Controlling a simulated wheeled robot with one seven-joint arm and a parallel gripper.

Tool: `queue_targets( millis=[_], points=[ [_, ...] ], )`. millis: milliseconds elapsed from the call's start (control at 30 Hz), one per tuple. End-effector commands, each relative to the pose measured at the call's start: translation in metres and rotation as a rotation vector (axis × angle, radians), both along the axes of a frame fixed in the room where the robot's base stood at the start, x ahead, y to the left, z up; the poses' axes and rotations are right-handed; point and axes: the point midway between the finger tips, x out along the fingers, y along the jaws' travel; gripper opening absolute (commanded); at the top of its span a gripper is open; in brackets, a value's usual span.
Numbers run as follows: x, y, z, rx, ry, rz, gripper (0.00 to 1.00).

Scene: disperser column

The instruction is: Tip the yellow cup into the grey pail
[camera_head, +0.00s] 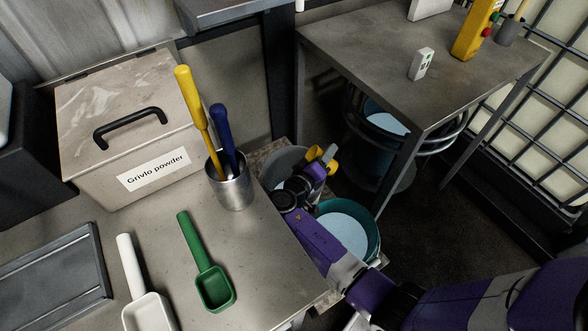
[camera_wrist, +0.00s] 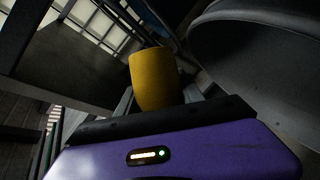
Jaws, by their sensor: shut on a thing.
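The yellow cup (camera_wrist: 153,80) is between my gripper's fingers in the wrist view. In the head view, yellow parts of it (camera_head: 333,166) show around the dark fingertips of my gripper (camera_head: 323,157), which is shut on it. The grey pail (camera_head: 284,158) stands just beyond the table's right edge, partly hidden by my arm. The cup is close to the pail's right side in the head view. A large grey rounded wall, likely the pail (camera_wrist: 255,50), fills the upper right of the wrist view. The cup's contents and exact tilt cannot be told.
A teal pail (camera_head: 376,228) with pale blue contents stands beside my arm. The near table holds a steel holder (camera_head: 233,188) with yellow and blue handles, a green scoop (camera_head: 214,289), a white scoop (camera_head: 146,309) and a lidded powder box (camera_head: 130,130). A metal table (camera_head: 385,60) stands behind.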

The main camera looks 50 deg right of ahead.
Motion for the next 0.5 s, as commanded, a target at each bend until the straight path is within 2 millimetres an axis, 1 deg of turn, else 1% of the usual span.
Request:
queue_targets(
  millis=[133,500],
  points=[
    [0.0001,-0.0002,0.0022,-0.011,0.017,-0.001,0.06],
    [0.0002,-0.0004,-0.0010,-0.035,0.061,-0.001,0.06]
  ],
)
